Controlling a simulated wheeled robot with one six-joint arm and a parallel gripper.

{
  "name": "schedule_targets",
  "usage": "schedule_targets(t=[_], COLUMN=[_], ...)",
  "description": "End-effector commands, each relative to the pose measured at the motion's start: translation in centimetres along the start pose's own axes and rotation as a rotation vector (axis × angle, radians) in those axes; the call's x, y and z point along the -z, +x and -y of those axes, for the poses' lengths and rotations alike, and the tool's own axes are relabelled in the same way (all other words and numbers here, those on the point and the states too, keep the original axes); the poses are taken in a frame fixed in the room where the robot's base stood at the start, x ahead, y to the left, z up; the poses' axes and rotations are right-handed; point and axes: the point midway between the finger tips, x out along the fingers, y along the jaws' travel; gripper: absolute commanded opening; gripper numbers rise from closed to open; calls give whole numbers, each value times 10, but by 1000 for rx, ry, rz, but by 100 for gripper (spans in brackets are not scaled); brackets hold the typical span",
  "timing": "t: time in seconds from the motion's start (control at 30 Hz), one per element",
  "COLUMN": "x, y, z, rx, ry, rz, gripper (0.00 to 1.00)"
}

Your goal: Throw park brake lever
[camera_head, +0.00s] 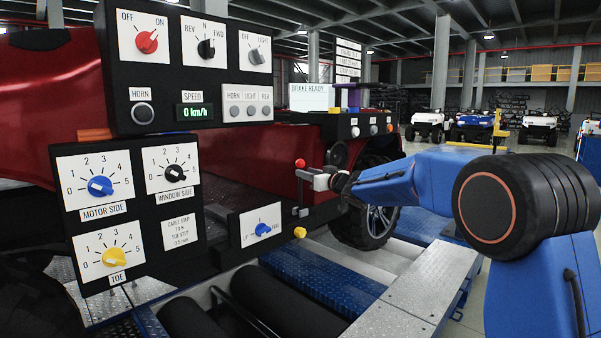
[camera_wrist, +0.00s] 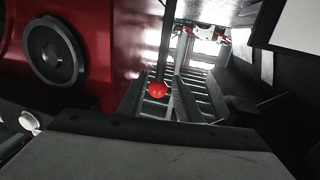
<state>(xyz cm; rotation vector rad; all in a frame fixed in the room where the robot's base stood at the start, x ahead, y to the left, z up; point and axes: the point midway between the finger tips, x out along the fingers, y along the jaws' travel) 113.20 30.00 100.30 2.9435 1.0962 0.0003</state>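The park brake lever shows as a red ball knob (camera_head: 300,163) on a thin stem, standing by the red cart's side, right of the control panels. My gripper (camera_head: 312,175) is at the lever, with its fingertips close to the stem just below and right of the knob. In the wrist view the red knob (camera_wrist: 157,89) lies in the gap between my fingers (camera_wrist: 164,103), with its dark stem running up the picture. The fingers look apart, with room on both sides of the knob. I cannot tell whether either touches the lever.
The black control panels (camera_head: 130,228) with coloured dials stand close on the left. A yellow knob (camera_head: 300,232) sits just below the lever. A "BRAKE READY" sign (camera_head: 309,98) is above it. The cart's wheel (camera_head: 372,225) is just behind my wrist. Metal plates (camera_head: 430,280) lie below.

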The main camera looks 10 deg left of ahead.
Motion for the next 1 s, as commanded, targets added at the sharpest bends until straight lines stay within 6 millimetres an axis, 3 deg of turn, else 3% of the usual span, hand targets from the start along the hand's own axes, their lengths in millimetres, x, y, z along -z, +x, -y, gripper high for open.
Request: schedule_targets(t=[0.1,0.3,0.73,0.87,1.0], x=[0,0,0,0,1], y=[20,40,47,47,47], z=[0,0,0,0,0], rx=[-1,-1,-1,-1,-1], ry=[1,0,1,1,0], rz=[0,0,1,0,-1], gripper=[31,31,31,0,0])
